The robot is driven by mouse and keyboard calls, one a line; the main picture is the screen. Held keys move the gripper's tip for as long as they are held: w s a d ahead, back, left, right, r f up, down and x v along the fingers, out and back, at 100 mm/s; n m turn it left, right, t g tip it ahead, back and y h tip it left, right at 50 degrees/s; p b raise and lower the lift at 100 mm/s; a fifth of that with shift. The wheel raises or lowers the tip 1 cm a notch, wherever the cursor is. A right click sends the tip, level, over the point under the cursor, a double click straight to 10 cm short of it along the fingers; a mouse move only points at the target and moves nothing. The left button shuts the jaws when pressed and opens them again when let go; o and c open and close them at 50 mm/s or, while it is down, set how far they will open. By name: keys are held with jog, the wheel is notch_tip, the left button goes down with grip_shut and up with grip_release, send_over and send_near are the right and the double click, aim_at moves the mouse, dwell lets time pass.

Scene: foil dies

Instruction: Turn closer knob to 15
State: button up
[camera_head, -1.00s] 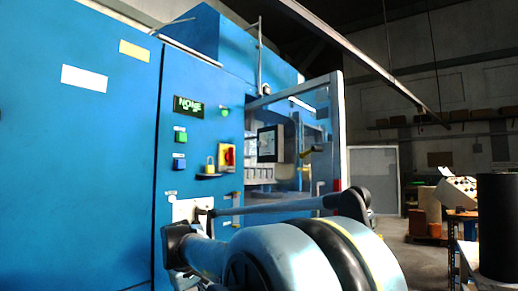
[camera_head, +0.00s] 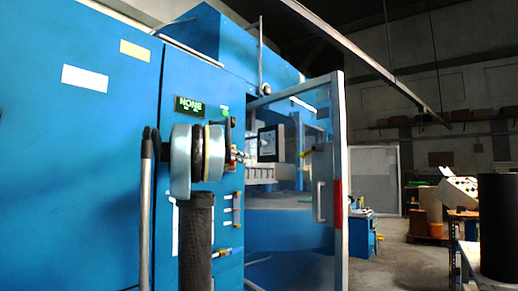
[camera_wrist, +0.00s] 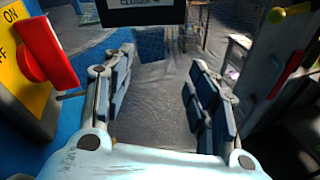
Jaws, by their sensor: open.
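No dial that I can clearly tell as the closer knob shows. A dark screen (camera_head: 268,143) stands inside the blue machine's doorway. In the wrist view a dark display (camera_wrist: 142,12) is cut off at the top edge, with small text that seems to read "CLOSER" and a character. My gripper (camera_wrist: 152,88) is open and empty, its padded fingers spread below this display. In the head view my wrist and arm stand before the control panel and hide much of it. A red switch handle (camera_wrist: 47,52) on a yellow ON/OFF plate (camera_wrist: 18,72) is left of my gripper, apart from it.
The blue machine (camera_head: 80,170) fills the left. Its framed door (camera_head: 340,180) stands open at the right, with a handle and red strip. A green-lettered display (camera_head: 188,105) is above my wrist.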

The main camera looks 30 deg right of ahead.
aim_at(260, 144)
jog(key=w+d+r+n+h, duration=0.25)
jog(key=w+d+r, duration=0.2)
jog(key=r, duration=0.35)
jog(key=d, duration=0.3)
jog(key=w+d, duration=0.1)
jog(key=d, duration=0.7)
jog(key=shift+w+d+f, duration=0.2)
jog(key=shift+d+f, duration=0.05)
jog(key=c, duration=1.1)
